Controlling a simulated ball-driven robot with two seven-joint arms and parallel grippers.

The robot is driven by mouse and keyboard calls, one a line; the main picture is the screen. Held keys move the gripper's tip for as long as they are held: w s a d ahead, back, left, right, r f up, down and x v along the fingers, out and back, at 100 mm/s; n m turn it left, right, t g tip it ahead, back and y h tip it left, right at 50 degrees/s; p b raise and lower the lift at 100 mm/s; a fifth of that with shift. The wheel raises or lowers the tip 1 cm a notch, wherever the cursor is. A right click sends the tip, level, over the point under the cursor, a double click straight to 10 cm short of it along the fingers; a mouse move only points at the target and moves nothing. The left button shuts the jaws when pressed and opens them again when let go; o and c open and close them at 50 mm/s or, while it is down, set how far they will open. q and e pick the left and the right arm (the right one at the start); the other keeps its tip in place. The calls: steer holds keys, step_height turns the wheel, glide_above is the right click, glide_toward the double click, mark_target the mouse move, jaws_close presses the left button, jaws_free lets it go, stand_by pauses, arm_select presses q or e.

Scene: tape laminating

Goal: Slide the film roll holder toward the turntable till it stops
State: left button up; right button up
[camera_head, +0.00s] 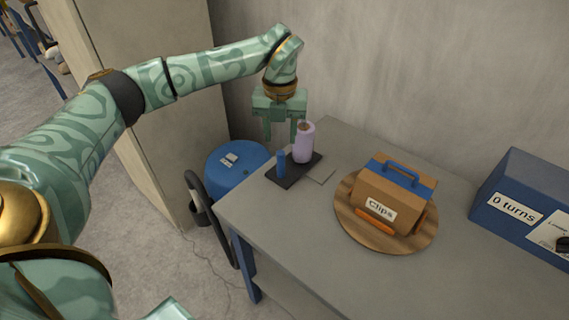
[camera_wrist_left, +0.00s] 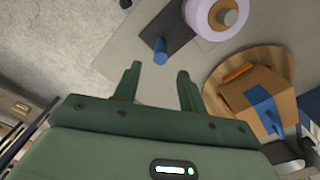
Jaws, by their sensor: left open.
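The film roll holder (camera_head: 284,175) is a dark base on the table with a blue upright post (camera_head: 281,163) and a lilac film roll (camera_head: 304,144) standing on it. It also shows in the left wrist view, with its dark base (camera_wrist_left: 172,26), blue post (camera_wrist_left: 160,51) and roll (camera_wrist_left: 203,18). The round wooden turntable (camera_head: 348,222) is to its right, bearing a brown box (camera_head: 395,193) with a blue handle and a "Clips" label. My right gripper is not visible.
A blue box (camera_head: 520,200) reading "0 turns" stands at the right of the grey table (camera_head: 300,230). A blue drum (camera_head: 232,165) stands on the floor beyond the left edge. A wall runs behind the table. Bare tabletop lies between holder and turntable.

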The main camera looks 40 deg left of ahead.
mark_target(281, 161)
arm_select(q)
step_height(281, 161, down, 8)
steer(key=b, duration=0.2)
steer(key=shift+f+b, duration=0.1)
steer(key=shift+b, duration=0.25)
steer(key=shift+f, duration=0.65)
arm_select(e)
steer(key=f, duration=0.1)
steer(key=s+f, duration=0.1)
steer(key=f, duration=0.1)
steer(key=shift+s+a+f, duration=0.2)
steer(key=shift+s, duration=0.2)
